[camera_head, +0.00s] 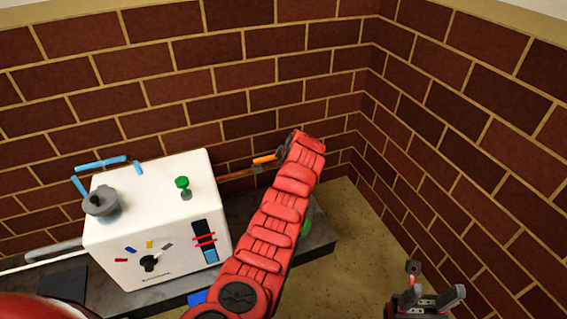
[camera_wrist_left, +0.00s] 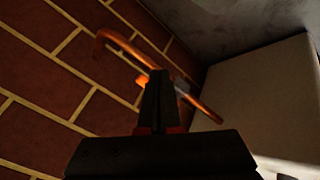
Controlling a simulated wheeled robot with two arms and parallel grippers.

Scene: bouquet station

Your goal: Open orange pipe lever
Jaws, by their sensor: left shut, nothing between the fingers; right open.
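The orange lever (camera_head: 265,159) shows in the head view just left of the end of my red left arm, by the brick wall. In the left wrist view the orange lever (camera_wrist_left: 143,80) is partly hidden behind the fingertips of my left gripper (camera_wrist_left: 158,75). That gripper is shut and empty, in front of the copper pipe (camera_wrist_left: 122,45); I cannot tell whether it touches the lever. The pipe (camera_head: 238,175) also shows low on the wall in the head view. My right gripper (camera_head: 432,296) is open and empty at the lower right, far from the lever.
A white box (camera_head: 160,235) with a green knob, a grey knob, a dial and blue tubing stands left of my left arm on a dark bench (camera_head: 318,237). Brick walls meet in a corner behind. The floor (camera_head: 365,240) right of the bench is clear.

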